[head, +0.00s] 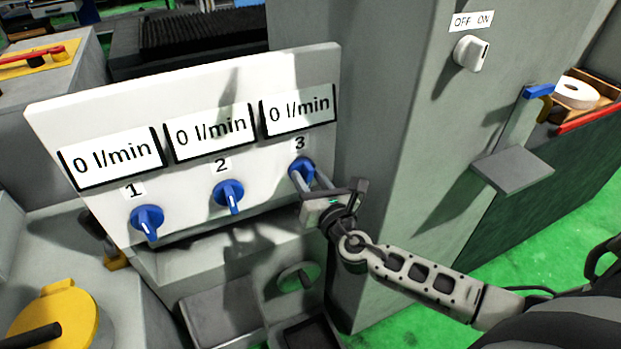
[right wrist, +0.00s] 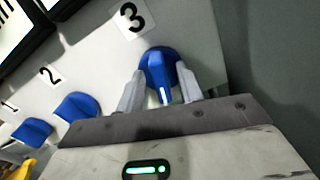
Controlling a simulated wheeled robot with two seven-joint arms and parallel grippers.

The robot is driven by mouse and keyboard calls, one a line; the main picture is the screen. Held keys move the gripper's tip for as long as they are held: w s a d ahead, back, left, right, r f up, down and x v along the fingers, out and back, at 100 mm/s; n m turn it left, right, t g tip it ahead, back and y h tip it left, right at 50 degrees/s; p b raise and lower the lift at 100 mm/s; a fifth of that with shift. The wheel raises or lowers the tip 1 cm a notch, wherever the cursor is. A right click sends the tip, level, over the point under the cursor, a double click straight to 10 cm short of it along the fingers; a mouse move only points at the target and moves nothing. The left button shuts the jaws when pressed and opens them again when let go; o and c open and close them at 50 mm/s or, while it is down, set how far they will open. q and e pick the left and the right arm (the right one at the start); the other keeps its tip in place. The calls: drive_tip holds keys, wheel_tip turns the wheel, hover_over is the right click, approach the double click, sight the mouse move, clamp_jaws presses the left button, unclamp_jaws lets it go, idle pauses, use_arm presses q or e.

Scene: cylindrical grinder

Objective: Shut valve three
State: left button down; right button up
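Valve three is a blue round knob (head: 301,169) on the light panel, under the label 3. It also shows in the right wrist view (right wrist: 160,68), its raised grip with a white mark pointing toward my gripper. My right gripper (head: 312,181) is at this knob, one finger on each side of it. In the right wrist view the fingers (right wrist: 160,88) stand apart, and I see no clear contact with the grip. The display above the 3 (head: 298,110) reads 0 l/min. My left gripper is not in view.
Blue knobs 1 (head: 147,221) and 2 (head: 229,196) sit to the left, with displays also reading 0 l/min. A grey machine column (head: 390,130) with an OFF/ON switch (head: 470,53) rises right of the panel.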

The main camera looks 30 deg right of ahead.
clamp_jaws()
